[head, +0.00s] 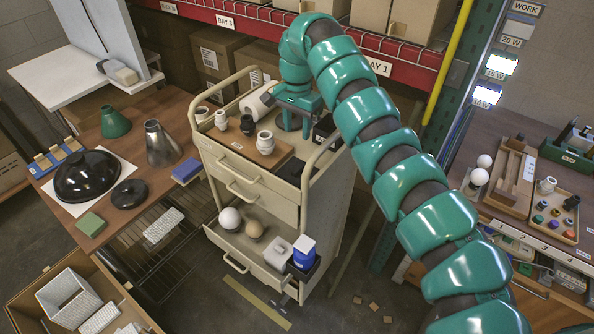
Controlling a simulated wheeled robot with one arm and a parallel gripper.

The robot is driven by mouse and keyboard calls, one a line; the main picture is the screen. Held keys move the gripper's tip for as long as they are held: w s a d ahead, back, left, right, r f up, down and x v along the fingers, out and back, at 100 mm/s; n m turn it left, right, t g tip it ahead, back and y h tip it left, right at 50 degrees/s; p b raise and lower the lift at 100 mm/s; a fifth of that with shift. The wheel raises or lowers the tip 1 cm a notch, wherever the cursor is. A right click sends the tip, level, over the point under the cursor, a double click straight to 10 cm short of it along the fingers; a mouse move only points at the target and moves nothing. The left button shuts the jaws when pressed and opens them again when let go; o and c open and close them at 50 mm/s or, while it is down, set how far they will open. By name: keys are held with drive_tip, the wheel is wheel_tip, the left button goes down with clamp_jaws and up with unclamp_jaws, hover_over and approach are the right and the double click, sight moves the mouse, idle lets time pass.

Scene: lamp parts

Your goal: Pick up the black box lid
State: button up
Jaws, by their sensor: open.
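A small black box (325,128) stands on the right side of the cart's top; I cannot make out its lid as a separate piece. My gripper (295,127) is open and points down over the cart top, just left of the black box. No object can be made out between its fingers. A dark item (294,169) lies lower on the cart top by the near right handle. My teal arm comes in from the lower right and arches over the cart.
The cart (222,143) has raised handles. White fittings (265,142) stand on a brown board (240,148), with a paper roll (258,102) behind. The open lower drawer (235,245) holds several items. Tables with lamp parts flank the cart, and a shelf rack (300,28) stands behind.

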drive_tip(key=p, duration=0.3)
hover_over(297, 168)
drive_tip(key=f, duration=0.9)
drive_tip(key=shift+s+f, duration=0.2)
drive_tip(key=shift+s, duration=0.1)
drive_tip(key=shift+w+f+p, duration=0.15)
drive_tip(key=shift+f+p, duration=0.55)
drive_tip(key=shift+f, duration=0.15)
drive_tip(key=shift+w+f+p, duration=0.1)
drive_tip(key=shift+f+p, duration=0.6)
drive_tip(key=shift+f, duration=0.1)
drive_tip(key=shift+f+p, duration=0.3)
drive_tip(key=shift+f, duration=0.85)
clamp_jaws()
